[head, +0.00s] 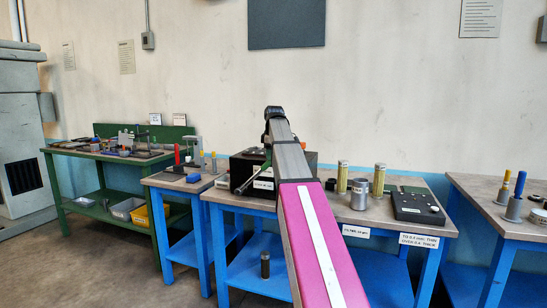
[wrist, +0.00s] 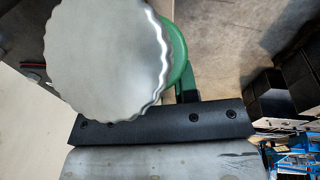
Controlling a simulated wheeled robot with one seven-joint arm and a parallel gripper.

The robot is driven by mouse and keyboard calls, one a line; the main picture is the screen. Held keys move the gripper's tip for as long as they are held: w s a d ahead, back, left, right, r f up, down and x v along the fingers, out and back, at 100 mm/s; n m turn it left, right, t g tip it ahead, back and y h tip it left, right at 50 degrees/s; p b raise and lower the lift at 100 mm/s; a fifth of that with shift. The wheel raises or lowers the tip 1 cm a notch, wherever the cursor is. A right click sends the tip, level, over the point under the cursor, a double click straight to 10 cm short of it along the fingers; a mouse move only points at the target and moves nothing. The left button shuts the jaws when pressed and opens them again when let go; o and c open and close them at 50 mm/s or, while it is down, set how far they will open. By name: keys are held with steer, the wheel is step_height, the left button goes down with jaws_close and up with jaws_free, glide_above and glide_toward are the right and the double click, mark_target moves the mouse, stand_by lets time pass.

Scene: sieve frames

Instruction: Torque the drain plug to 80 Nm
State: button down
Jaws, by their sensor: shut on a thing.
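My gripper (wrist: 165,122) shows in the wrist view as a dark bar with screws; its fingertips are hidden. A silver disc with a scalloped edge (wrist: 108,58) fills the upper left, very close, overlapping the bar. It appears to be the held thing, though the contact is hidden. A green rounded part (wrist: 176,52) shows behind the disc. In the head view my arm crosses the middle and hides the gripper. I cannot make out a drain plug or a torque scale in either view.
A dark boxy unit (head: 246,168) stands behind my arm. The left floor is clear.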

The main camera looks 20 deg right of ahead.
steer(key=shift+w+a+r, duration=0.2)
steer(key=shift+a+r, duration=0.1)
steer(key=shift+r, duration=0.05)
steer(key=shift+s+d+f, duration=0.1)
steer(key=shift+s+d+f, duration=0.15)
steer(key=shift+d+f, duration=0.05)
steer(key=shift+s+d+f+t+y, duration=0.3)
steer(key=shift+d+f, duration=0.1)
steer(key=shift+f, duration=0.1)
steer(key=shift+s+d+f+t+y, duration=0.25)
steer(key=shift+d+f, duration=0.15)
steer(key=shift+f, duration=0.1)
stand_by(0.8)
steer(key=shift+w+a+r+g, duration=0.15)
steer(key=shift+r+g, duration=0.1)
steer(key=shift+r, duration=0.05)
steer(key=shift+w+a+r+h, duration=0.15)
steer(key=shift+a+r+h, duration=0.05)
steer(key=shift+r+h, duration=0.05)
steer(key=shift+a+r, duration=0.1)
stand_by(0.7)
